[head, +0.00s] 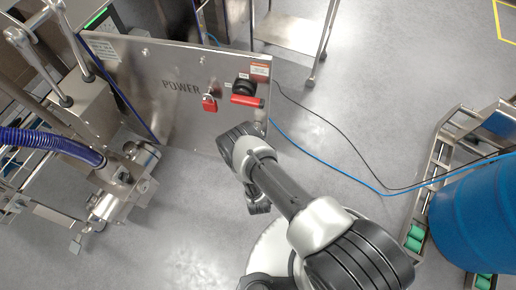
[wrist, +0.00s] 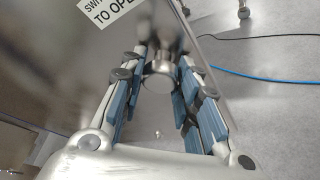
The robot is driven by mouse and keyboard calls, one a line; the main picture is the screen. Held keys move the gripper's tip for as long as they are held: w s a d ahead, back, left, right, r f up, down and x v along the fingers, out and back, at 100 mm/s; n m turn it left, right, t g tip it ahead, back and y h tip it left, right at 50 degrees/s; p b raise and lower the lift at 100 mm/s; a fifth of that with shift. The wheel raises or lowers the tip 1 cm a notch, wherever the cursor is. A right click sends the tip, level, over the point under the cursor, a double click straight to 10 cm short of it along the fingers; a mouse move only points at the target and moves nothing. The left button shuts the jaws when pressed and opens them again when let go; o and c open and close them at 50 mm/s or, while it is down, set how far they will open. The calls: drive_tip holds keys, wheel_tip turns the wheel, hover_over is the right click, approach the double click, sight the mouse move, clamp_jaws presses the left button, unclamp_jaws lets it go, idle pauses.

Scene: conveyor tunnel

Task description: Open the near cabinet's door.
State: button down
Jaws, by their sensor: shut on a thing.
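The near cabinet's door (head: 180,95) is a large steel panel marked POWER in the head view. A red lever (head: 247,101), a black rotary knob (head: 244,85) and a red padlock (head: 209,102) are on its face. In the wrist view, my gripper (wrist: 161,62) has its blue-padded fingers on both sides of a rounded metal handle (wrist: 159,83) and is shut on it. The door's grey face (wrist: 60,65) fills the left of that view, with part of a label (wrist: 108,10) reading "TO OPE". In the head view my arm hides the fingers and the handle.
Pipework with a blue hose (head: 50,140) stands at left. A blue drum (head: 478,215) and a roller frame (head: 440,160) are at right. Blue and black cables (head: 345,172) cross the floor. A steel stand (head: 290,35) is behind the door. Open floor (head: 190,225) lies in front.

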drive_tip(key=shift+s, duration=0.2)
drive_tip(key=c, duration=1.2)
unclamp_jaws()
drive_tip(key=v, duration=0.7)
drive_tip(key=shift+s, duration=0.2)
drive_tip(key=shift+r, duration=0.15)
